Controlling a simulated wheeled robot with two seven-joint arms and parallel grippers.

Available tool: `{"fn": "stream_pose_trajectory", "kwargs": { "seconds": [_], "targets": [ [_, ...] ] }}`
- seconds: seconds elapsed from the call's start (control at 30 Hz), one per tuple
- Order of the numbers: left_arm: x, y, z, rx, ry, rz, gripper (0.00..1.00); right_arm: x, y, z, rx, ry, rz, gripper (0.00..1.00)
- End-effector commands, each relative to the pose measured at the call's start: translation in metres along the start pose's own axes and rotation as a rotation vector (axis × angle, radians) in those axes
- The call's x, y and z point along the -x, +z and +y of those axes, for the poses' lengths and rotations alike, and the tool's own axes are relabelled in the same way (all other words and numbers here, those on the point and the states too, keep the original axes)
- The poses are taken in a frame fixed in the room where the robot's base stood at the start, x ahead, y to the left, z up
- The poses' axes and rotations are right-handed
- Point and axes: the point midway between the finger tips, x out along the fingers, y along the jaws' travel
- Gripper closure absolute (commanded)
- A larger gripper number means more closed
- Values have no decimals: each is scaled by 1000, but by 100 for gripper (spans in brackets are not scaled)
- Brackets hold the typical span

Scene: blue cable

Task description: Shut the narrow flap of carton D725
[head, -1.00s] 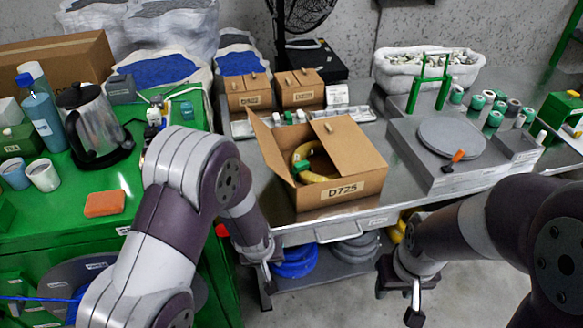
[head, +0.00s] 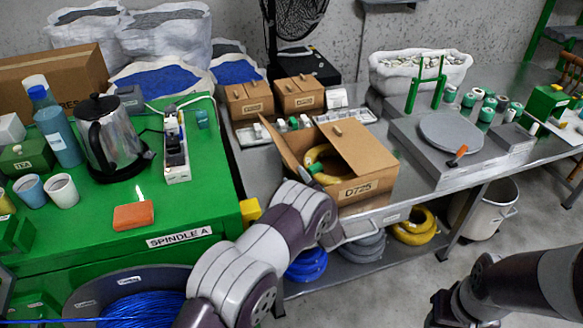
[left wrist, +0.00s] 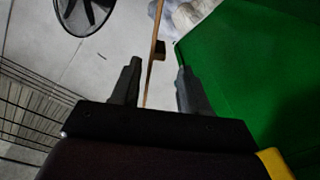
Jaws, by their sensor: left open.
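Carton D725 (head: 368,192) stands open on the steel bench, a yellow coil (head: 326,160) inside.
A green cabinet (head: 205,212) with a kettle (head: 108,140) and power strip (head: 176,150) stands left of the carton. Two small cartons (head: 298,92) sit behind it. A grey scale-like platform (head: 450,133) lies to the right.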

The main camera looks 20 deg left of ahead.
Motion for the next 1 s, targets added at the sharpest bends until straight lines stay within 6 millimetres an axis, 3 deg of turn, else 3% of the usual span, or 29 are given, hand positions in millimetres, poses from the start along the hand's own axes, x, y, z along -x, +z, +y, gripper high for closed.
{"fn": "stream_pose_trajectory", "kwargs": {
  "seconds": [0.1, 0.23, 0.57, 0.7, 1.0],
  "targets": [
    [-25, 0, 0, 0, -2, 0, 55, 3, 0, 0, 0, 0, 0, 55],
    [-43, 0, 0, 1, 0, -1, 55, 4, 0, 0, 0, 0, 0, 55],
    [-49, 1, 0, -1, 1, -2, 55, 4, 0, 0, 0, 0, 0, 55],
    [-49, 1, 0, -1, 0, -3, 98, 4, 0, 0, 0, 0, 0, 55],
    [-48, 2, 0, -20, 0, -4, 100, 1, 0, 0, 0, 0, 0, 55]
  ]
}}
